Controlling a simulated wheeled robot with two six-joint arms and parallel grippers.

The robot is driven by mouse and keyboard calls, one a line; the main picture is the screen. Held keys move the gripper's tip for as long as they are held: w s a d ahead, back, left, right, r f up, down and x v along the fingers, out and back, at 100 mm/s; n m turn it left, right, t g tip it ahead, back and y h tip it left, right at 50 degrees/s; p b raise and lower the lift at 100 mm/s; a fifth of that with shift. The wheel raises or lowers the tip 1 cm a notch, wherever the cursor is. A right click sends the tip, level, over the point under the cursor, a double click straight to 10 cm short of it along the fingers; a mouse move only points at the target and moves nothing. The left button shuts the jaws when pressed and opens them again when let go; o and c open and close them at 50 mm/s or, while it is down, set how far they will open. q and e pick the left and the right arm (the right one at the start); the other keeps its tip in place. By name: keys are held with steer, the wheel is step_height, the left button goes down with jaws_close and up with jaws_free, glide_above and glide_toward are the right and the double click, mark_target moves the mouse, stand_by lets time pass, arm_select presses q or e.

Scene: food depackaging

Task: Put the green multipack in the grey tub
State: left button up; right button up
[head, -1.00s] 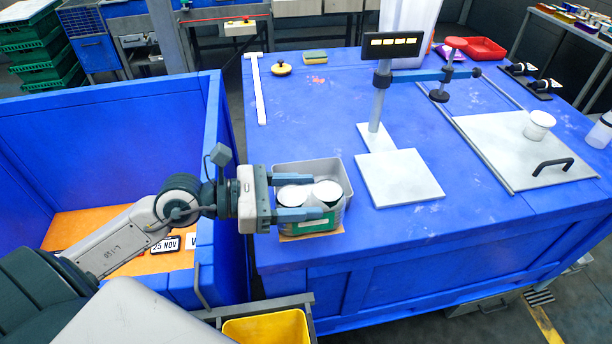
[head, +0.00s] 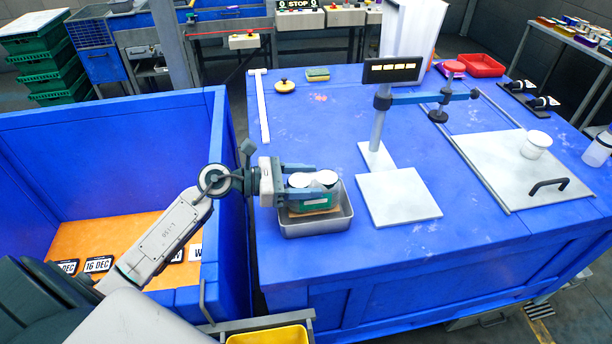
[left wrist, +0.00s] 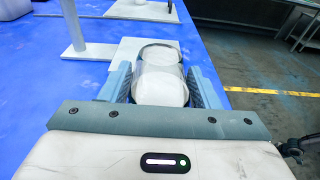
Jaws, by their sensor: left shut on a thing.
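The green multipack (head: 318,205) is a pair of white-lidded cans in a green wrap on a brown base. My left gripper (head: 322,181) is shut on it from the left, one finger on each side, and the pack is upright. The grey tub (head: 317,228) is an open metal tray near the table's front left edge. The pack is over the tub's opening, with the front wall clear in front of it. I cannot tell if its base touches the tub floor. In the left wrist view the white lids (left wrist: 160,85) sit between the fingers; the tub is hidden there.
A pale square plate (head: 398,198) with a display post (head: 380,120) stands right of the tub. A grey board (head: 520,170) with a black handle lies farther right. A blue bin (head: 130,150) stands left of the table.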

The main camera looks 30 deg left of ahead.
arm_select(q)
steer(key=shift+f, duration=0.1)
steer(key=shift+f, duration=0.1)
steer(key=shift+f+b, duration=0.6)
steer(key=shift+b, duration=0.25)
steer(key=o, duration=1.5)
steer(key=shift+c, duration=0.2)
